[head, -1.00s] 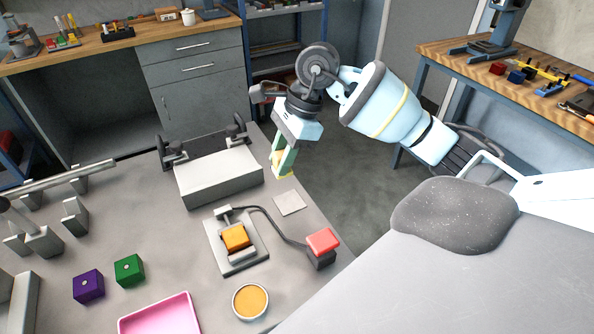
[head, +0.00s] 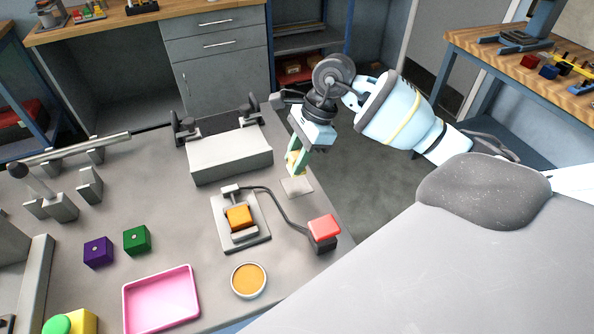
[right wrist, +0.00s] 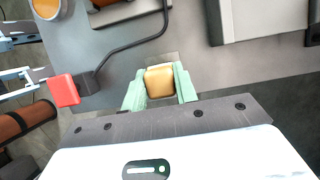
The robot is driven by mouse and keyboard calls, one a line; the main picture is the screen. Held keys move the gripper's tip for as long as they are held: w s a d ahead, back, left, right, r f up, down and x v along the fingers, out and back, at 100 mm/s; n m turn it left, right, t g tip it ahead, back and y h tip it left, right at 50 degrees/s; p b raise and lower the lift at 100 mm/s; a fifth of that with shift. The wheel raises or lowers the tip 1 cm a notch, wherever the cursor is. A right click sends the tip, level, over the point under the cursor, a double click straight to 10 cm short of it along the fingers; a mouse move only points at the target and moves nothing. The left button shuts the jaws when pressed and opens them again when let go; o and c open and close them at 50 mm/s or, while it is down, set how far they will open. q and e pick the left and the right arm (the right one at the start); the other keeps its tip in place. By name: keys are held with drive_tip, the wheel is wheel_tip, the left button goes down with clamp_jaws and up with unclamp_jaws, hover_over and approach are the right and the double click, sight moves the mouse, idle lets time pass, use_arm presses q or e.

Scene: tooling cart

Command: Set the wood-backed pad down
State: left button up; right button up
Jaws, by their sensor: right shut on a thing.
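The wood-backed pad is a small tan-yellow block (right wrist: 160,82) between the pale green fingers of my right gripper (head: 296,164). The gripper is shut on it and points down. In the head view the fingers largely hide the pad. Below it a thin light-grey square (head: 298,187) lies near the table's right edge. The fingertips appear just above or at its far side; I cannot tell whether the pad touches it. In the right wrist view part of the square shows behind the pad. My left gripper is not in view.
A fixture with an orange block (head: 239,217) stands left of the square, its cable running to a red-topped button box (head: 323,231). A grey box (head: 230,159) is behind. A round orange-filled dish (head: 249,280), pink tray (head: 161,299), green cube (head: 137,240) and purple cube (head: 98,252) are nearer.

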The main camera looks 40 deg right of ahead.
drive_tip(key=shift+f, duration=2.35)
drive_tip(key=shift+f, duration=0.2)
drive_tip(key=o, duration=0.9)
drive_tip(key=shift+r, duration=0.15)
drive_tip(key=shift+r, duration=0.25)
drive_tip(key=v, duration=1.1)
drive_tip(key=shift+s+d+r, duration=0.1)
drive_tip(key=shift+d+r, duration=0.1)
drive_tip(key=shift+r, duration=0.1)
